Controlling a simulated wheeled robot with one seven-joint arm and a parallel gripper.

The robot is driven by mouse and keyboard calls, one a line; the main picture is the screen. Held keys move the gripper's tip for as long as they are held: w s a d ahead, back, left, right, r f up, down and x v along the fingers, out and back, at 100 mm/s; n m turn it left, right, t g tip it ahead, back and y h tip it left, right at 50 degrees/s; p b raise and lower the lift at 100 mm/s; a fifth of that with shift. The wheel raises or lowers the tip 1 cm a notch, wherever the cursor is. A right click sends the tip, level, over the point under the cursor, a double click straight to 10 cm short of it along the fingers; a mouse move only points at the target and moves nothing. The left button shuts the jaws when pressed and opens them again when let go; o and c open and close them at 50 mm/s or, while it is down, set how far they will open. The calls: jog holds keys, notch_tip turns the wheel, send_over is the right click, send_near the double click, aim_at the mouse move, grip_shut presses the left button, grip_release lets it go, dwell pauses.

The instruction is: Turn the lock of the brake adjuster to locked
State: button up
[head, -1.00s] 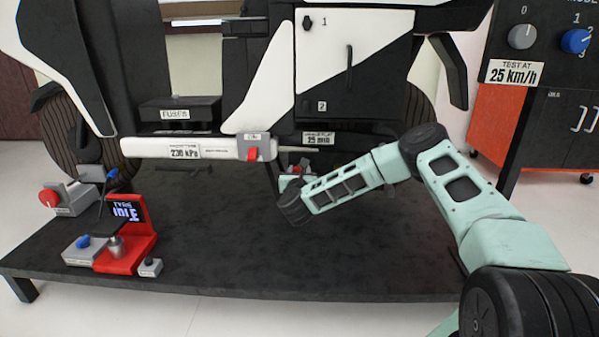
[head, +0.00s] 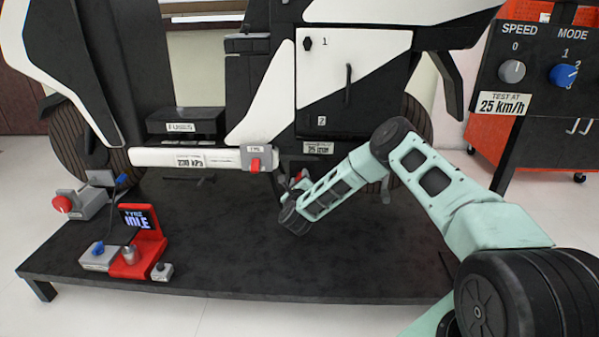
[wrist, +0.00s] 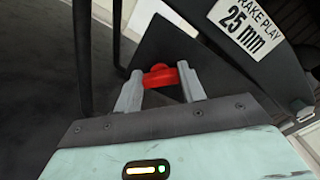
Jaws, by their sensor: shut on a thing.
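The brake adjuster's lock appears to be the red knob (wrist: 160,76) in the wrist view. It sits between the two grey fingers of my gripper (wrist: 160,90), which is shut on it. In the head view my gripper (head: 298,188) is small and partly hidden by my arm, below the plate reading 25 mm (head: 319,148). That brake play plate also shows in the wrist view (wrist: 239,24). The lock's base and any position marks are hidden, so its setting cannot be read.
A black platform (head: 240,280) carries the vehicle. A red tyre unit reading IDLE (head: 137,255) stands at left. A SPEED and MODE panel (head: 540,70) is at right.

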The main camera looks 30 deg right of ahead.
jog(key=n+p, duration=0.3)
jog(key=n, duration=0.1)
jog(key=shift+n, duration=0.4)
jog(key=shift+f+n+p, duration=0.2)
jog(key=shift+n+p, duration=1.25)
jog(key=shift+n, duration=0.75)
jog(key=o, duration=1)
jog(key=p+v, duration=0.6)
jog(key=v, duration=1.1)
jog(key=shift+s+a, duration=0.2)
